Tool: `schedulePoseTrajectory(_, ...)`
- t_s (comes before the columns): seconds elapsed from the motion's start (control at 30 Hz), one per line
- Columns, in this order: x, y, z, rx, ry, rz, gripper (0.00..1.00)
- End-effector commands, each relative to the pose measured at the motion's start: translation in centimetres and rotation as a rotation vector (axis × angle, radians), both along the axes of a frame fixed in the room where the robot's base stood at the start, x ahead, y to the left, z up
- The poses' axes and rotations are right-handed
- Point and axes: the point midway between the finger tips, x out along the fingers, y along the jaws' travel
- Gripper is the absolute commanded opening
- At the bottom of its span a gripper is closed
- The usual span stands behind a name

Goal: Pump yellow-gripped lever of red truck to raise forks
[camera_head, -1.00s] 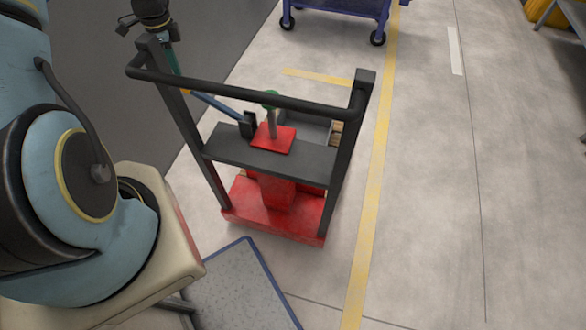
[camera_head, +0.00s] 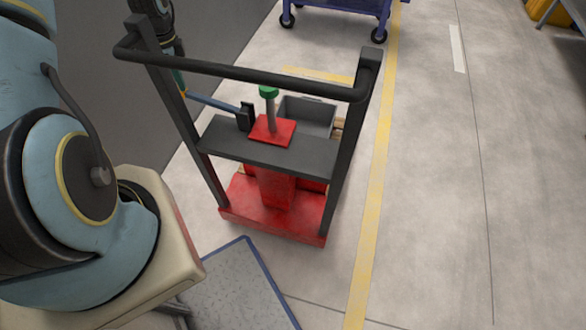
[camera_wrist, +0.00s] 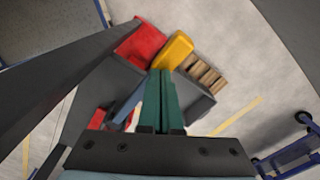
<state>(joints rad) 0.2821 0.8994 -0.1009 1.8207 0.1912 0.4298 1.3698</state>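The red truck (camera_head: 272,218) stands on the floor with a black upright frame and handlebar. Its lever (camera_head: 212,102) is a blue rod running left from a black pivot block. My gripper (camera_head: 180,84) is at the lever's outer end, behind the frame's left post. In the wrist view, my green fingers (camera_wrist: 160,90) are close together over the blue rod (camera_wrist: 127,106). The forks cannot be made out clearly.
A grey bin (camera_head: 308,117) sits behind the frame. A yellow block (camera_wrist: 174,51) and wooden slats (camera_wrist: 204,75) show in the wrist view. A blue cart (camera_head: 345,6) stands farther back.

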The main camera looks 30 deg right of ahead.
Motion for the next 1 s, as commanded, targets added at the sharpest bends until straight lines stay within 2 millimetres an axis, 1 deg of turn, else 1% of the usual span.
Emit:
schedulePoseTrajectory(0.03, -0.1, 0.0, -1.0, 0.0, 0.003, -0.001, 0.0)
schedulePoseTrajectory(0.4, -0.1, -0.1, -4.9, 0.0, 0.003, -0.001, 0.0)
schedulePoseTrajectory(0.57, -0.1, -0.1, -3.9, -0.001, 0.001, -0.001, 0.0)
schedulePoseTrajectory(0.63, -0.1, -0.1, -3.1, -0.001, 0.001, -0.001, 0.0)
schedulePoseTrajectory(1.0, 0.0, 0.0, 2.7, 0.0, 0.0, -0.001, 0.0)
